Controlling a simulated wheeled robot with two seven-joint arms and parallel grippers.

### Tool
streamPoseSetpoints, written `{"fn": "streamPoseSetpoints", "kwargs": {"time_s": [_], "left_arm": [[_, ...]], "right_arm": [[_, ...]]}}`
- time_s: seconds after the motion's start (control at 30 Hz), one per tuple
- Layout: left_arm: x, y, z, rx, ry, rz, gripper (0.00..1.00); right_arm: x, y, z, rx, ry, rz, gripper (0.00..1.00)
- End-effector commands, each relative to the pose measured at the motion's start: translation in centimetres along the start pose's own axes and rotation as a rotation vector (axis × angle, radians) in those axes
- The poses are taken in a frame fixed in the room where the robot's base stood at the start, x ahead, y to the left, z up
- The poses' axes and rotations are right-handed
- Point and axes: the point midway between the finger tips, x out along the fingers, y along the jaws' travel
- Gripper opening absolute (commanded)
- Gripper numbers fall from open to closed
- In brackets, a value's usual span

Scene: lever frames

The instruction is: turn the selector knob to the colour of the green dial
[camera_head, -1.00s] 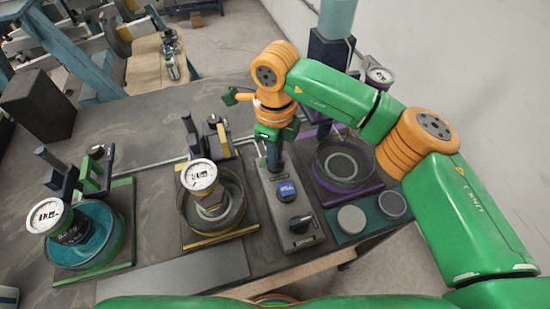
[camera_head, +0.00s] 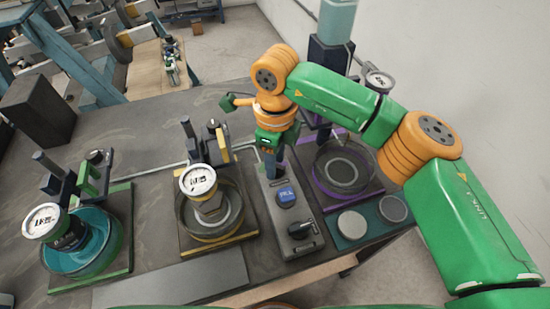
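The selector knob (camera_head: 301,228) is black and sits at the near end of a grey control box (camera_head: 276,219), below a blue button (camera_head: 286,196). A white round dial (camera_head: 42,221) stands at the left on a board with green edges (camera_head: 122,240), over a teal bowl. Its reading is too small to make out. My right gripper (camera_head: 270,167) points down over the far end of the control box, beyond the blue button and apart from the knob. Its fingers are partly hidden, so I cannot tell whether they are open. My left gripper is out of view.
A second dial (camera_head: 198,180) stands on a yellow-edged board (camera_head: 222,241), left of the control box. A purple-edged board with a dish (camera_head: 343,168) lies to its right, a third dial (camera_head: 379,81) behind. Two round pads (camera_head: 352,224) lie near the right table edge.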

Motion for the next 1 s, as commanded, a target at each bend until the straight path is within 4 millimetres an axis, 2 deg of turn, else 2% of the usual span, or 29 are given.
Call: {"fn": "streamPoseSetpoints", "kwargs": {"time_s": [0.17,0.27,0.4,0.53,1.0], "left_arm": [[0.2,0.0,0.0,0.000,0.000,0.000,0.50],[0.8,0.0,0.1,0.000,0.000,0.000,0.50],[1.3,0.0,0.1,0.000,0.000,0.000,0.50],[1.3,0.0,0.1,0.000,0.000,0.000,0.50],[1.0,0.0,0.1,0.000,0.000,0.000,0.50]], "right_arm": [[-0.2,0.0,0.0,0.000,0.000,0.000,0.45],[-1.8,-0.1,0.1,0.001,-0.003,-0.003,0.45],[-5.0,0.0,0.0,0.001,-0.003,-0.003,0.45],[-6.7,0.0,0.0,0.001,0.000,-0.001,0.45],[-7.3,0.0,0.0,0.000,0.000,0.001,0.45]]}}
